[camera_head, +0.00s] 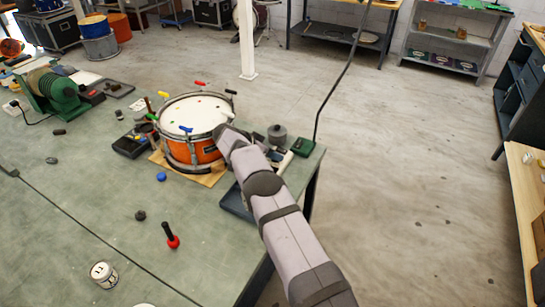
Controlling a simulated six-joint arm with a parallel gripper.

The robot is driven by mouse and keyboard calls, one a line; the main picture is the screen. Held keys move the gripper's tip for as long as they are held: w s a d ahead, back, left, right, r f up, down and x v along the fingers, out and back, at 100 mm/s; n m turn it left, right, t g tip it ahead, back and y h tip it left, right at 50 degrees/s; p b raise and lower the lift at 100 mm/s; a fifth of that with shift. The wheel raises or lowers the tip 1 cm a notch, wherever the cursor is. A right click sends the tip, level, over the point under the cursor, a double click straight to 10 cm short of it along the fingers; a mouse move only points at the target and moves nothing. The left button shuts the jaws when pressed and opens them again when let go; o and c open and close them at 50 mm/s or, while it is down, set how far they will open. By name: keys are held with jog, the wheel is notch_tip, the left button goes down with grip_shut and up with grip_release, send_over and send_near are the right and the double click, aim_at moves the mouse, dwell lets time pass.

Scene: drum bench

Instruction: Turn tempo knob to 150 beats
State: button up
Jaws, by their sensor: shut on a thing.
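My gripper (229,131) is at the right side of the orange drum (207,152), at the far end of my grey arm. My own wrist hides the fingertips. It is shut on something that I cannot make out. The drum has a white head and several coloured handles around its rim; it stands on a wooden board (187,176). I cannot make out a tempo knob or any beat marking. A dark box (130,148) lies left of the drum. A small green box (302,147) lies at the bench's right edge, beyond my arm.
A grey cylinder (277,133) stands beyond my wrist. A dark tray (236,202) lies beside my forearm. A red-handled tool (171,236), a blue disc (161,177) and a white jar (103,274) are on the green bench (75,185). The bench's front left is mostly clear.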

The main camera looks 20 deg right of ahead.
jog(key=shift+w+d+r, duration=0.1)
jog(key=shift+r, duration=0.1)
jog(key=o, duration=0.8)
jog(key=shift+f, duration=0.1)
jog(key=shift+b+v, duration=0.95)
jog(key=shift+v, duration=2.75)
